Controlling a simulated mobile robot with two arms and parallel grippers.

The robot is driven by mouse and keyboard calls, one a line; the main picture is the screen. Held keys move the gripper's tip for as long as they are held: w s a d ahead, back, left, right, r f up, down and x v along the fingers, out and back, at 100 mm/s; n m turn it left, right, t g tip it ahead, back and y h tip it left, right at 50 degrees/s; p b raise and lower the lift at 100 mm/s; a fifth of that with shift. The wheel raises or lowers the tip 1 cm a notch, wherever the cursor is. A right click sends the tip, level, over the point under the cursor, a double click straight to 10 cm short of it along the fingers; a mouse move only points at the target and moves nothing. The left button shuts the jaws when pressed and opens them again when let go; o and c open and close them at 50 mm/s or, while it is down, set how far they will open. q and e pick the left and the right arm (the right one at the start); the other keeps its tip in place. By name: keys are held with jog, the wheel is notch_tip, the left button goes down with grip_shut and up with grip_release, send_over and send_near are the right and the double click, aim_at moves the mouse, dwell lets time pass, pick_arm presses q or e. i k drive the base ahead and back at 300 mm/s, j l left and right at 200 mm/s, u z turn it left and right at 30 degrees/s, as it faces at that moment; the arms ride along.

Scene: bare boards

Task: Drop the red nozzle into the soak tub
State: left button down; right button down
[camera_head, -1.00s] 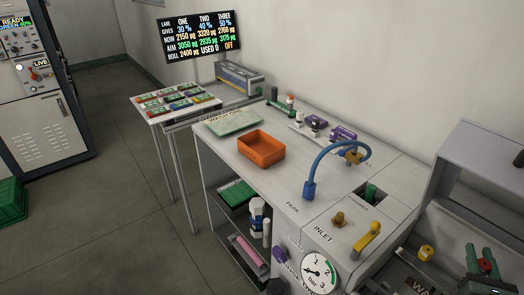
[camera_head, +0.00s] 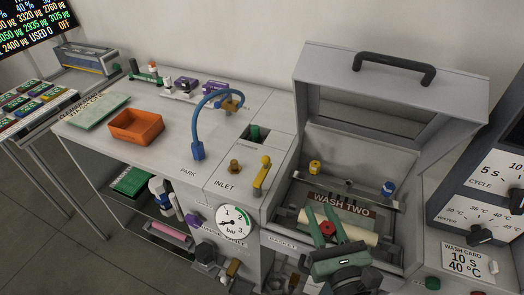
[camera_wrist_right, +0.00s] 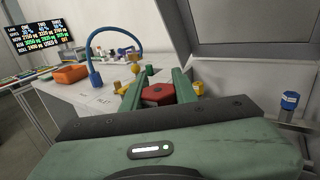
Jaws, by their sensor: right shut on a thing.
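The red nozzle (camera_head: 328,228) is between the green fingers of my right gripper (camera_head: 334,222), which is shut on it. It also shows as a red hexagonal piece in the right wrist view (camera_wrist_right: 157,94), with a finger on each side. The gripper is over the open wash unit marked WASH TWO, held up in front of it. An open orange tub (camera_head: 136,127), the only tub-like container on the bench, stands at the left; I read no label on it. It shows too in the right wrist view (camera_wrist_right: 70,74), far from the gripper. My left gripper is not in view.
A blue hose (camera_head: 196,125) arches over the bench between the tub and the gripper. A yellow handle (camera_head: 262,173) and pressure gauge (camera_head: 235,221) are at the inlet. The wash unit's raised lid (camera_head: 384,105) stands behind the gripper. Bench space right of the tub is clear.

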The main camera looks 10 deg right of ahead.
aim_at(143, 131)
jog(key=i+j, duration=0.1)
jog(key=j, duration=0.3)
jog(key=i+j, duration=0.15)
jog(key=j, duration=0.25)
jog(key=i+j, duration=0.1)
jog(key=j, duration=0.3)
jog(key=i+j, duration=0.1)
jog(key=j, duration=0.3)
jog(key=i+j, duration=0.15)
jog(key=j, duration=0.25)
